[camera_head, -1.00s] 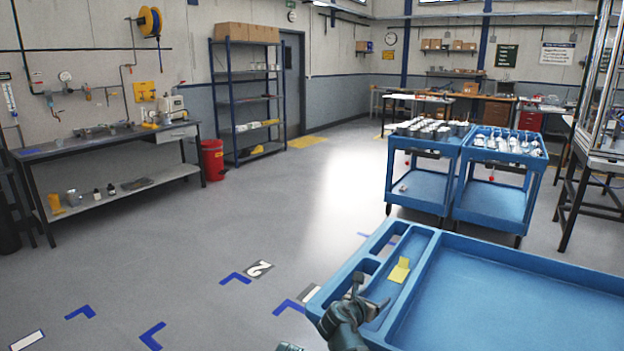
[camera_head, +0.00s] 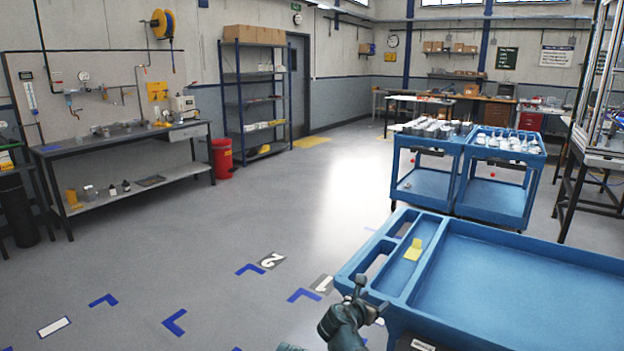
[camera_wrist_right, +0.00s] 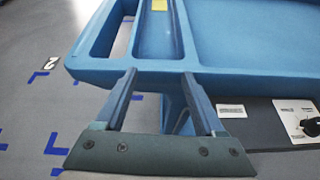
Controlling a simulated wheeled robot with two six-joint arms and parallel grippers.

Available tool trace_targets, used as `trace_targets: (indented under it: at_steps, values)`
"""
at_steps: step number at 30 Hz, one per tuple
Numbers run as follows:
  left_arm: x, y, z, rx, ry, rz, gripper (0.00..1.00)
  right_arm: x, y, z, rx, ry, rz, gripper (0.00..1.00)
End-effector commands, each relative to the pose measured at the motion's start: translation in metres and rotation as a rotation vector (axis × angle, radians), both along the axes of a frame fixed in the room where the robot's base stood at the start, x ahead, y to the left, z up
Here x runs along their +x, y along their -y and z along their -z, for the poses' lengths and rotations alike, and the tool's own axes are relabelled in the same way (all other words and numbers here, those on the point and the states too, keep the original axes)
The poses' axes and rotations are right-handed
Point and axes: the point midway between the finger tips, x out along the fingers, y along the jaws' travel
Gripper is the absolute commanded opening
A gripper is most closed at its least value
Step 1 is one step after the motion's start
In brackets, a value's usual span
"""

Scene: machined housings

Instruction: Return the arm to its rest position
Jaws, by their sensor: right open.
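My right gripper (camera_head: 364,298) is dark grey-green and sits at the near left corner of the blue cart (camera_head: 520,268) in the head view. In the right wrist view its two fingers (camera_wrist_right: 159,76) are spread apart with nothing between them, and the cart's near rim lies beyond their tips. I cannot tell the exact gap between the fingers and the cart. My left gripper is in neither view.
A yellow piece (camera_head: 414,250) lies in the cart's narrow compartment; its large compartment is empty. Two blue carts (camera_head: 424,183) with metal parts on top stand behind. A workbench (camera_head: 120,141) and a shelf rack (camera_head: 252,98) line the left wall. Open floor lies left.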

Motion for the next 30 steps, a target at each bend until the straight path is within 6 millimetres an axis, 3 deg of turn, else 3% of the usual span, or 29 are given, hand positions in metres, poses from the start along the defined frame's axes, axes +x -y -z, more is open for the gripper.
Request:
trace_targets:
  at_steps: [10, 17, 23, 30]
  values:
    - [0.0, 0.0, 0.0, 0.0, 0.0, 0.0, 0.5, -0.024, -0.003, 0.021, 0.232, 0.04, 0.141, 0.71]
    - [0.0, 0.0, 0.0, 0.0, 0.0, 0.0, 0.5, -0.057, -0.01, 0.047, 0.511, 0.081, 0.347, 0.71]
    - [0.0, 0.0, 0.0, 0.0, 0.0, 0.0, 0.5, -0.108, -0.027, 0.081, 0.85, 0.125, 0.683, 0.71]
    - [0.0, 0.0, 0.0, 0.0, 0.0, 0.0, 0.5, -0.191, -0.066, 0.118, 1.193, 0.179, 1.267, 0.71]
